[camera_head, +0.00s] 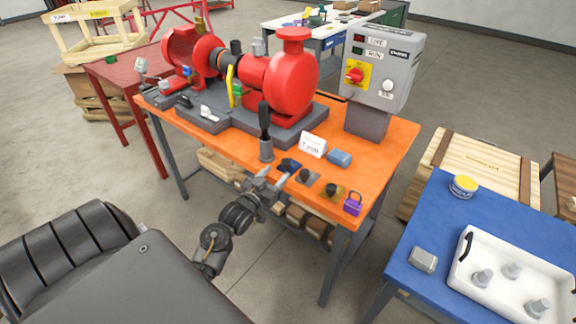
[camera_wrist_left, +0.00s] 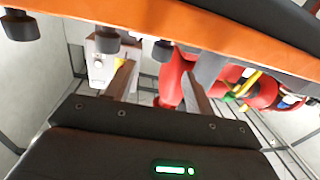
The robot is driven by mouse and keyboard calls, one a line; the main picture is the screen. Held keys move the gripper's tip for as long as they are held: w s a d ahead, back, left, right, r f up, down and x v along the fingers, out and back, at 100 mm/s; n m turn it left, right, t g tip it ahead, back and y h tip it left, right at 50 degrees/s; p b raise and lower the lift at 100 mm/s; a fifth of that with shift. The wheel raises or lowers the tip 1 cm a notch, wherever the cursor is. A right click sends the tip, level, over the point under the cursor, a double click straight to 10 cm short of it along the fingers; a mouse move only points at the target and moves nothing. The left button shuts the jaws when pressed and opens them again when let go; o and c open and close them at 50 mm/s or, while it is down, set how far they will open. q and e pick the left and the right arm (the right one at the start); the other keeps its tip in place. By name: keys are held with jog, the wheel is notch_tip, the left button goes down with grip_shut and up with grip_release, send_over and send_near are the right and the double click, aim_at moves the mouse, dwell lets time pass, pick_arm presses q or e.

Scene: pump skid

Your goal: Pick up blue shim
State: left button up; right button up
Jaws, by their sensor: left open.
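In the left wrist view, which looks upside down, the open fingers (camera_wrist_left: 158,72) flank a small black knob (camera_wrist_left: 162,50) in the picture. I cannot tell if it belongs to the blue shim. The shim's flat plate is not clear there. My right gripper is not in view.
A dark upright handle (camera_head: 265,130) stands close behind my left gripper. A white card (camera_head: 313,145), a lighter blue block (camera_head: 340,158) and the red pump (camera_head: 290,85) are farther back.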

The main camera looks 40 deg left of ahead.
aim_at(283, 164)
pick_arm(q)
jog(key=w, duration=0.2)
jog(key=shift+w+a, duration=0.2)
jog(key=shift+w, duration=0.3)
jog(key=w+p, duration=0.1)
jog(key=w, duration=0.1)
jog(key=w+a, duration=0.1)
jog(key=w, duration=0.1)
jog(key=shift+w+p, duration=0.35)
jog(key=shift+p, duration=0.05)
jog(key=c, duration=1.1)
jog(key=shift+c, duration=0.2)
jog(key=shift+r, duration=0.1)
